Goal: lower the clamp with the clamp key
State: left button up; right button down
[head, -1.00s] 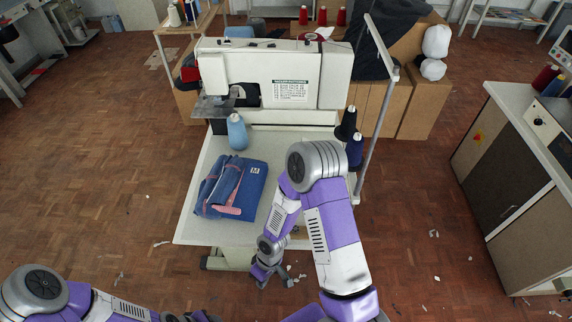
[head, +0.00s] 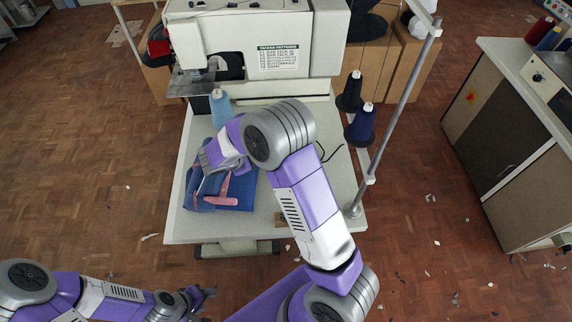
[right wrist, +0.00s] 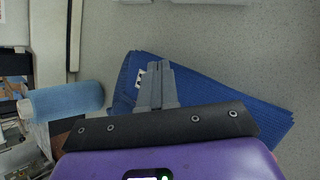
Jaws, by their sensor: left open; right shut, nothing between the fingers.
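The white sewing machine (head: 215,45) stands at the back of the table. A grey metal plate (head: 190,84) sits under its left end, where the clamp area seems to be. I cannot make out the clamp or its key clearly. My right gripper (head: 208,165) is over the folded blue garment (head: 245,190) in front of the machine. In the right wrist view its grey fingers (right wrist: 157,78) are shut and empty, with the blue garment (right wrist: 240,115) behind them. My left gripper (head: 205,296) is open and empty, low at the left, away from the table.
A light blue thread cone (head: 221,108) stands close to my right gripper. Dark cones (head: 360,125) and a metal pole (head: 400,95) stand right of the machine. The table (head: 185,228) is bare at its front left. A cabinet (head: 490,110) is at the right.

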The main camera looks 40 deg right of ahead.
jog(key=s+d+f+b, duration=0.2)
jog(key=d, duration=0.1)
jog(key=s+d+f+b, duration=0.1)
jog(key=d+b, duration=0.1)
jog(key=shift+s+d+f, duration=0.15)
jog(key=shift+f, duration=0.2)
jog(key=shift+s+d+f+b, duration=0.25)
jog(key=shift+s+d+b, duration=0.15)
jog(key=shift+d, duration=0.25)
dwell(1.6)
jog(key=shift+s+d+f+b, duration=0.2)
jog(key=shift+d+f+b, duration=0.1)
jog(key=shift+b, duration=0.15)
jog(key=shift+s+d+f+b, duration=0.1)
jog(key=shift+s+d+b, duration=0.05)
jog(key=shift+d+b, duration=0.2)
dwell(0.4)
jog(key=shift+a, duration=0.1)
jog(key=shift+w+a+r+p, duration=0.3)
jog(key=shift+w+a+r, duration=0.1)
jog(key=shift+a, duration=0.2)
